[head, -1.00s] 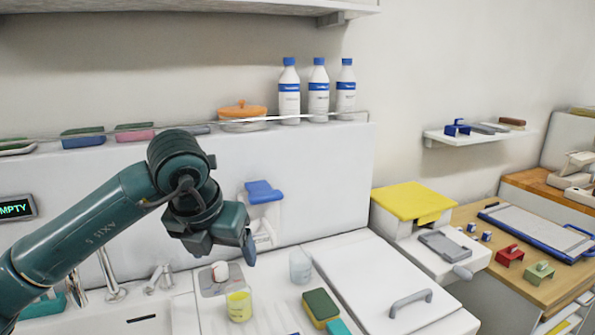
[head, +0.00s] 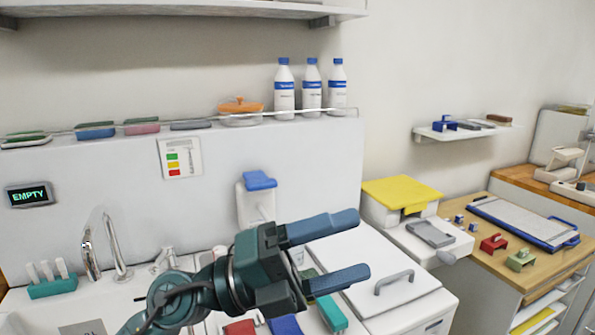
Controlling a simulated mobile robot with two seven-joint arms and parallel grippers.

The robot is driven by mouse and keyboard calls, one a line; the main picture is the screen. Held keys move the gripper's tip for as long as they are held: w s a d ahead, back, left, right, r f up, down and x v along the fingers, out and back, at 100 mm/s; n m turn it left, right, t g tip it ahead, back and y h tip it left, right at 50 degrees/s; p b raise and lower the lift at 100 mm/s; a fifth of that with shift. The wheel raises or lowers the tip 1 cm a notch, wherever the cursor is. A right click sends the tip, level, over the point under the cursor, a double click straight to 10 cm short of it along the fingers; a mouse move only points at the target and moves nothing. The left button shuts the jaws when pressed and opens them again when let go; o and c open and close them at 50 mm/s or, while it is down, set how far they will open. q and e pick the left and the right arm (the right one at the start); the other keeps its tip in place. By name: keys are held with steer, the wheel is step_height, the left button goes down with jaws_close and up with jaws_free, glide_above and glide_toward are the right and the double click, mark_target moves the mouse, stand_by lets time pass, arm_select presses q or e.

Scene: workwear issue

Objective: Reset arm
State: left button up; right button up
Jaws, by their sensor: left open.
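My left gripper (head: 345,254) is in the lower middle of the head view. Its two blue-grey fingers are spread apart and point right, with nothing between them. It is in front of the white counter, and the arm comes in from the bottom left. The gripper and arm hide part of the counter and several items on it. My right gripper does not show.
A white lid with a grey handle (head: 394,281) lies right of the gripper. A sink tap (head: 112,245) stands at left. A blue-topped dispenser (head: 259,181) is behind the gripper. Several bottles (head: 312,88) stand on the ledge. A wooden table (head: 545,255) is at right.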

arm_select(q)
steer(key=w+a+n+t+y, duration=0.35)
steer(key=a+n+t, duration=0.25)
steer(key=n+t, duration=0.45)
steer(key=w+a+n+t+y, duration=0.35)
steer(key=a+n+t, duration=0.25)
steer(key=n+t, duration=0.4)
steer(key=a+f+n+g+y, duration=0.2)
steer(key=a+f+n+y, duration=0.35)
steer(key=f+y, duration=0.2)
steer(key=a+f+n+g+y, duration=0.3)
steer(key=a+f+n+y, duration=0.2)
steer(key=f+n+y, duration=0.3)
steer(key=s+a+f+n+g, duration=0.25)
steer(key=s+f+g, duration=0.5)
steer(key=f, duration=0.65)
steer(key=s+f+g+h, duration=0.1)
steer(key=s+f+g, duration=0.25)
steer(key=s, duration=0.35)
steer(key=s+f+g, duration=0.3)
steer(key=s+f, duration=0.1)
steer(key=s, duration=0.4)
steer(key=w+d+f+m+t+h+b, duration=0.1)
steer(key=w+d+f+t+h+b, duration=0.2)
steer(key=w+d+f+t, duration=0.3)
steer(key=shift+w+f+m+t+b, duration=0.35)
steer(key=shift+f+t+b, duration=0.2)
steer(key=shift+f, duration=1.8)
steer(key=shift+h, duration=0.25)
